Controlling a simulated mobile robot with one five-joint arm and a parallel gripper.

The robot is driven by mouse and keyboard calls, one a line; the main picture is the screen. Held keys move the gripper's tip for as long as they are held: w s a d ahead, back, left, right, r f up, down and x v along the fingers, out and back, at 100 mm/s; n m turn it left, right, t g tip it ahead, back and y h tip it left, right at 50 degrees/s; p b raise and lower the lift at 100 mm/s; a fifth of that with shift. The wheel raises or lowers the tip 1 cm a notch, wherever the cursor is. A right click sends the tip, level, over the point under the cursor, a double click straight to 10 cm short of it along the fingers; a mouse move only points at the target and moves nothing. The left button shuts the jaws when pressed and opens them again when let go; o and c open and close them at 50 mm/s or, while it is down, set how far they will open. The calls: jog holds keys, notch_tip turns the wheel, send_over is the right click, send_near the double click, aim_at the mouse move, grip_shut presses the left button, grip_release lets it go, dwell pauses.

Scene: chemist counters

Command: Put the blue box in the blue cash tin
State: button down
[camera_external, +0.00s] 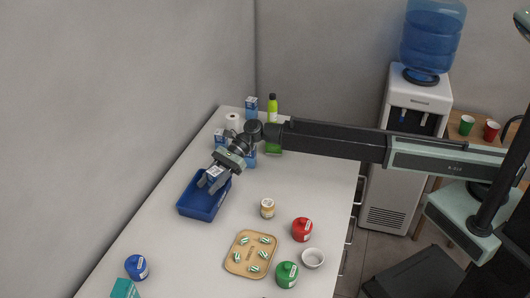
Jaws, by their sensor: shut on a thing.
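The blue cash tin (200,211) is an open, deep blue tray on the white counter, left of the picture's middle. My gripper (211,185) points down at the tin's far end. It is shut on a small blue box (214,173) with a white label. The box shows between the fingers, over the tin's far part. I cannot tell whether it touches the tin's floor. The fingers hide part of the box and of the tin's far rim.
More blue boxes (251,105) stand at the counter's far end, by a white roll (232,121) and a green bottle (272,107). A wooden board (236,262), red jar (302,229), green jar (287,274), white bowl (313,258) and small pill bottle (267,208) lie nearer.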

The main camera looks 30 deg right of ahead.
jog(key=c, duration=0.9)
grip_release()
jog(key=shift+r, duration=0.1)
jog(key=shift+w+d+r+p, duration=0.1)
jog(key=shift+d+r+p, duration=0.1)
jog(key=shift+r+p, duration=0.3)
jog(key=shift+w+d+r+p, duration=0.15)
jog(key=shift+r+p, duration=0.25)
jog(key=shift+p, duration=0.2)
jog(key=p+v, duration=0.3)
jog(key=v, duration=0.6)
jog(key=shift+d+p, duration=0.3)
jog(key=shift+d, duration=0.1)
jog(key=shift+w+d+r, duration=0.1)
jog(key=shift+w+d, duration=0.2)
jog(key=shift+d, duration=0.25)
